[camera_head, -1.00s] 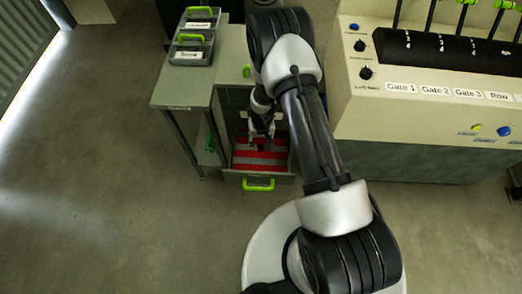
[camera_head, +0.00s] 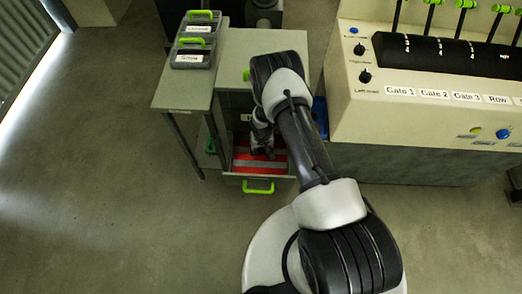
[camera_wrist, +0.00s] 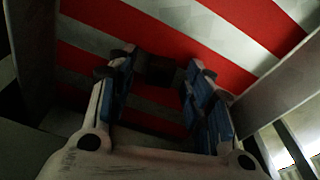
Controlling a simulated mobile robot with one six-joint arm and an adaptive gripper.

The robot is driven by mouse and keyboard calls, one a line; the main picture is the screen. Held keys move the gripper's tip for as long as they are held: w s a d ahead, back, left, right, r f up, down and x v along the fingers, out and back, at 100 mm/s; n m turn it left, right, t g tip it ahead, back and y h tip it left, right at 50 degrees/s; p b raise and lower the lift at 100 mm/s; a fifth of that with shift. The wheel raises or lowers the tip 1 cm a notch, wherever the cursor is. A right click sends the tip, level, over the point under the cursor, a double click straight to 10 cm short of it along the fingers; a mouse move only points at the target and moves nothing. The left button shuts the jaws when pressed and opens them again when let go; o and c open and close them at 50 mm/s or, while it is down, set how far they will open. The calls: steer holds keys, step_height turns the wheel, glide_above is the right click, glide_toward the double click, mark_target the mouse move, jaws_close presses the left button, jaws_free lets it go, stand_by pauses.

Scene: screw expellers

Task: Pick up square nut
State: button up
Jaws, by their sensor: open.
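A dark, blocky piece, which looks like the square nut (camera_wrist: 158,70), sits between my fingertips in the wrist view, against a red and white striped drawer bottom. It is dim, and I cannot tell whether the fingers touch it. My gripper (camera_head: 262,150) is open and reaches down into the open drawer (camera_head: 238,178). Its two blue-padded fingers stand apart on either side of the piece in the wrist view. In the head view the nut is hidden by my gripper.
The drawer walls stand close on both sides of my gripper in the wrist view. The drawer has a green front handle (camera_head: 258,187). Grey boxes with green handles (camera_head: 194,48) stand on the side table (camera_head: 183,93). A control console (camera_head: 430,120) is to the right. The floor at left is clear.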

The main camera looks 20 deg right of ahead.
steer(key=c, duration=1)
steer(key=shift+r, duration=0.1)
steer(key=shift+c, duration=0.2)
